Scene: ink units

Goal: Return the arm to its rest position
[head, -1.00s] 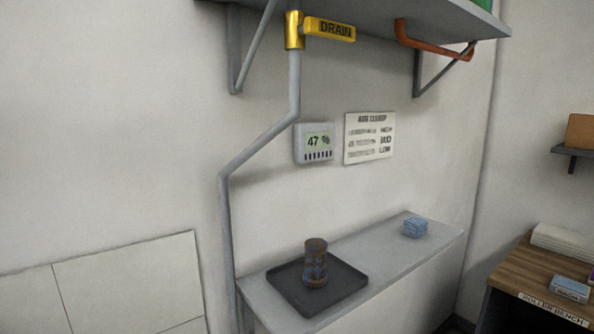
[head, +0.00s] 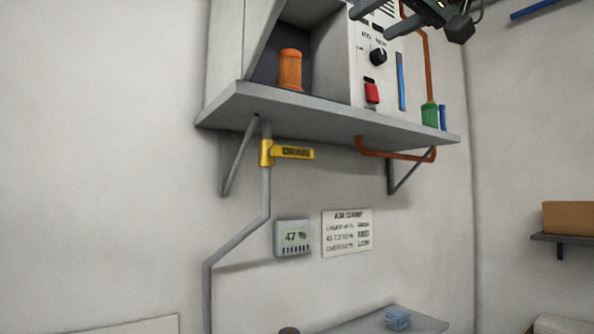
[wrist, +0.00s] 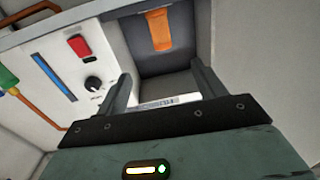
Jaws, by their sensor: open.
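My gripper (wrist: 163,78) is open in the wrist view, with its two dark fingers apart and nothing held between them. Beyond the fingers is a white unit with an open dark bay, and an orange cylinder (wrist: 157,29) stands in that bay. In the head view part of my gripper (head: 437,12) shows at the top right edge, in front of and above the unit's control panel; its fingertips are not clear there. The orange cylinder (head: 290,69) stands upright in the bay at the upper left, apart from my gripper.
The grey wall shelf (head: 330,126) carries the unit, with a black knob (head: 378,56) and a red switch (head: 372,93). An orange pipe and a green fitting (head: 430,116) are at its right. A yellow drain lever (head: 293,152) is below. The wall at left is bare.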

